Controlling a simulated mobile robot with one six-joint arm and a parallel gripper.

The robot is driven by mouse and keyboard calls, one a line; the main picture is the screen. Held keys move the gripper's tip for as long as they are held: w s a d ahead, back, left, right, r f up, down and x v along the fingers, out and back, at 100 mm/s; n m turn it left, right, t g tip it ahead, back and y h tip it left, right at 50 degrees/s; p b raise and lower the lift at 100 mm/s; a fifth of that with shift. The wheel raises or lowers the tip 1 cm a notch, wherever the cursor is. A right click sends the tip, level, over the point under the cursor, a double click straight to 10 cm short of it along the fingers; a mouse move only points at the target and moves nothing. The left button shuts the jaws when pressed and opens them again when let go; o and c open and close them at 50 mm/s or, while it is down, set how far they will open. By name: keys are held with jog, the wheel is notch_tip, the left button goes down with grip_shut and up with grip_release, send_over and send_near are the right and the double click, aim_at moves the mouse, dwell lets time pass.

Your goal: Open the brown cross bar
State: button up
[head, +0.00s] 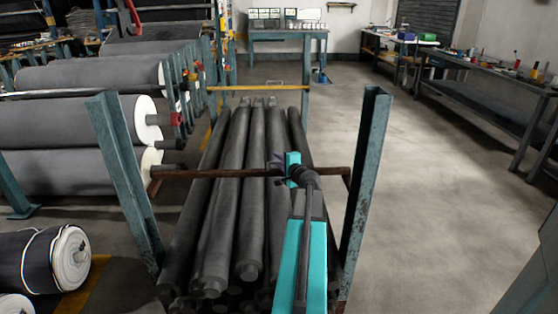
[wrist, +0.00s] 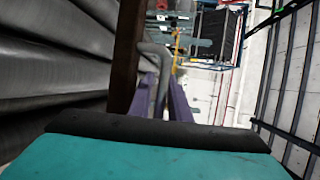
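The brown cross bar (head: 222,173) runs level between two blue-green posts, across the grey rolls (head: 232,200). In the wrist view the bar (wrist: 124,55) stands upright left of centre, with a bent grey handle (wrist: 160,62) on its right side. My gripper (head: 277,168) is at the bar, right of its middle. In the wrist view its two purple fingers (wrist: 163,88) lie either side of the grey handle. I cannot tell whether they press on it. My arm hides part of the bar in the head view.
The left post (head: 126,185) and right post (head: 362,190) flank the bar. Large rolls (head: 75,125) on a rack stand at left, and a wrapped roll (head: 45,260) lies on the floor. Open floor (head: 430,190) lies to the right, before a workbench (head: 490,75).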

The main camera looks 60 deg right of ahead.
grip_shut()
jog(key=s+d+r+m+t, duration=0.1)
jog(key=s+d+r+m, duration=0.1)
jog(key=r, duration=0.6)
jog(key=s+d+r+m+t+h, duration=0.1)
jog(key=s+d+r+m+t, duration=0.1)
jog(key=s+r+m, duration=0.3)
notch_tip(320, 180, up, 4)
jog(key=shift+s+d+f+p, duration=0.1)
jog(key=shift+s+d+p, duration=0.05)
jog(key=shift+d+p, duration=0.4)
grip_release()
